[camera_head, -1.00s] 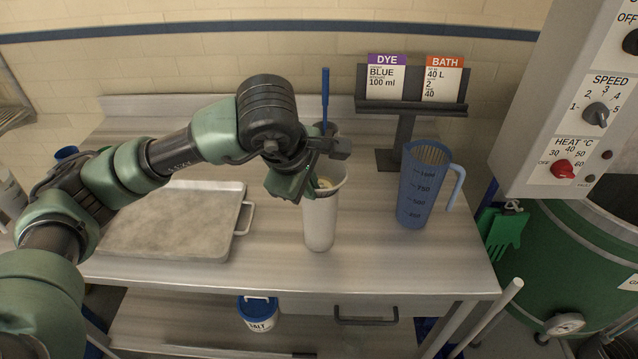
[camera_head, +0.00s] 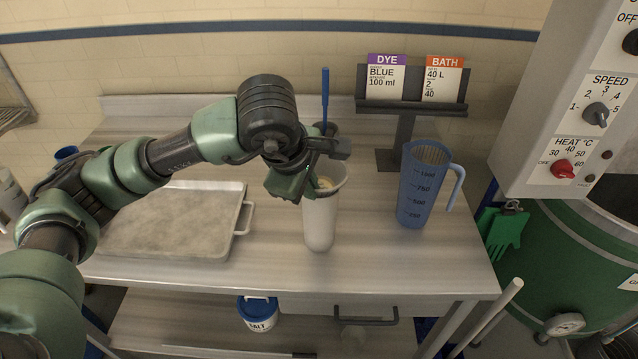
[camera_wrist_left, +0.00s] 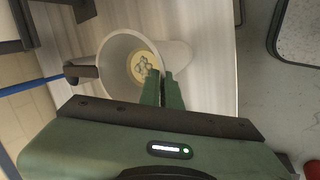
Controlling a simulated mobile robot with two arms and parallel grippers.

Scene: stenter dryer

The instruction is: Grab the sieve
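A tall white vessel (camera_head: 319,225) stands on the metal table, and a cream disc with round marks shows inside it. In the left wrist view, I look into the vessel (camera_wrist_left: 180,56) and see the cream disc (camera_wrist_left: 143,66). I cannot tell whether this disc or the vessel is the sieve. My left gripper (camera_head: 308,190) is at the vessel's near-left rim. In the left wrist view, its green fingers (camera_wrist_left: 163,88) are close together, with the vessel's wall seemingly between them. My right gripper is not in view.
A blue measuring jug (camera_head: 420,195) stands to the right. A dark cup with an upright blue stick (camera_head: 325,100) is behind the vessel. A card stand (camera_head: 410,108) is at the back. A metal tray (camera_head: 170,222) lies left. The front right of the table is clear.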

